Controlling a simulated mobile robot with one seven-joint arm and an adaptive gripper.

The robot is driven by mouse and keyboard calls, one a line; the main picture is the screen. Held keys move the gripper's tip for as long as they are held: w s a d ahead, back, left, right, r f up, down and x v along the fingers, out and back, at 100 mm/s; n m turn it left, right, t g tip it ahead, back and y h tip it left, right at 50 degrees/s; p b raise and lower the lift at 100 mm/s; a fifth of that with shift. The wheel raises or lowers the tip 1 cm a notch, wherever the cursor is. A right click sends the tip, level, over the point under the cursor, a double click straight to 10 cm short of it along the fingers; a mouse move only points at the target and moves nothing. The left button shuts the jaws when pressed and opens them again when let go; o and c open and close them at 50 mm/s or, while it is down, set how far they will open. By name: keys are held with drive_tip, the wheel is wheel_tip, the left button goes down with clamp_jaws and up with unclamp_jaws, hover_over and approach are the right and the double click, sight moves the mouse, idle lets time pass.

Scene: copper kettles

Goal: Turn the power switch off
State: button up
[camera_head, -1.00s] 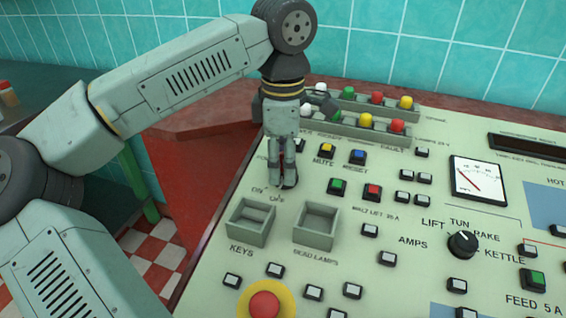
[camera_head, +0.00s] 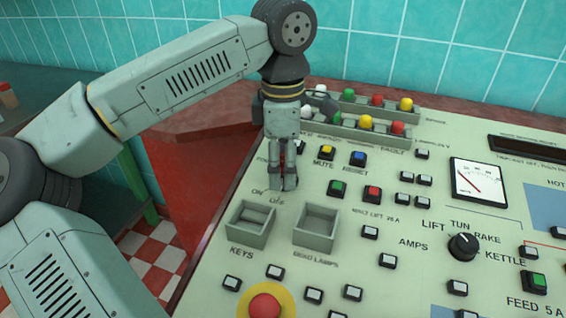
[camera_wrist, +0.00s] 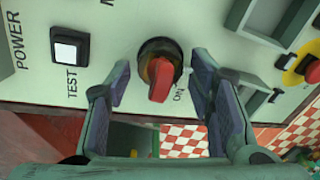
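The power switch (camera_wrist: 162,76) is a red rotary knob on a dark round base, near the middle of the wrist view. Its red handle points down in that view, with the "ON" label just at its lower right. My gripper (camera_wrist: 160,90) is open, with one finger on each side of the knob and gaps visible between fingers and handle. In the head view my gripper (camera_head: 283,184) points down at the left part of the panel, above the "ON" and "OFF" labels. It mostly hides the switch there.
The pale control panel (camera_head: 400,225) carries many buttons. A white square TEST button (camera_wrist: 69,50) is left of the knob in the wrist view. Two open trays, Keys (camera_head: 250,224) and Dead Lamps (camera_head: 316,228), and a red emergency button (camera_head: 265,305) are nearer the camera.

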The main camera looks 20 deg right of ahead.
drive_tip(key=shift+o, duration=0.2)
drive_tip(key=shift+r, duration=0.1)
wheel_tip(320, 180, up, 12)
drive_tip(key=shift+f, duration=0.1)
idle(0.4)
